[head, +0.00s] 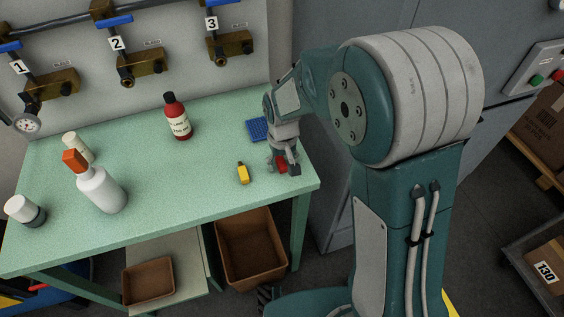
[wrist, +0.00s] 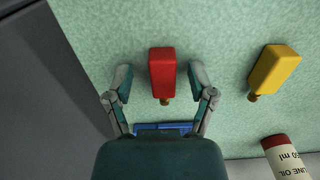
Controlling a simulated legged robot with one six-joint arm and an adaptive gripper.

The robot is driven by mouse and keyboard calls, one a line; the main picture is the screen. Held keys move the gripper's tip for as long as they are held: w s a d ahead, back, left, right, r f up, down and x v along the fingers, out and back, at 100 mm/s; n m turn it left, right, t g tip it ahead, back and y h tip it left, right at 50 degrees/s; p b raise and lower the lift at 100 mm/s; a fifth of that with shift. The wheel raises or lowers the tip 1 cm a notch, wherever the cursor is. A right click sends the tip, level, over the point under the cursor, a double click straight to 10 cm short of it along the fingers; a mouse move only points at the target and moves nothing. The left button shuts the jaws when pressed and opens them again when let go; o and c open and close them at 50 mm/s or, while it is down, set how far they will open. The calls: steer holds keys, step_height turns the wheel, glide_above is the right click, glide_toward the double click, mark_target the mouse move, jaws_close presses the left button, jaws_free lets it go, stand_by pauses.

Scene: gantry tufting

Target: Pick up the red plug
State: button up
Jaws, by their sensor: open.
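The red plug (wrist: 162,72) lies on the green table, between the open fingers of my gripper (wrist: 161,76) in the wrist view. A gap shows between the plug and each finger. The plug's narrow brass-coloured tip points toward my palm. In the head view the red plug (head: 282,164) is partly hidden by my gripper (head: 283,168), which is low over the table's right end.
A yellow plug (head: 243,173) lies to the left of my gripper. A blue pad (head: 257,129) is behind it. A red bottle (head: 177,117), a white spray bottle (head: 100,187) and smaller containers stand further left. The table's right edge (head: 303,170) is close to my gripper.

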steer(key=shift+a, duration=0.4)
steer(key=shift+c, duration=0.6)
jaws_close()
steer(key=shift+d, duration=0.4)
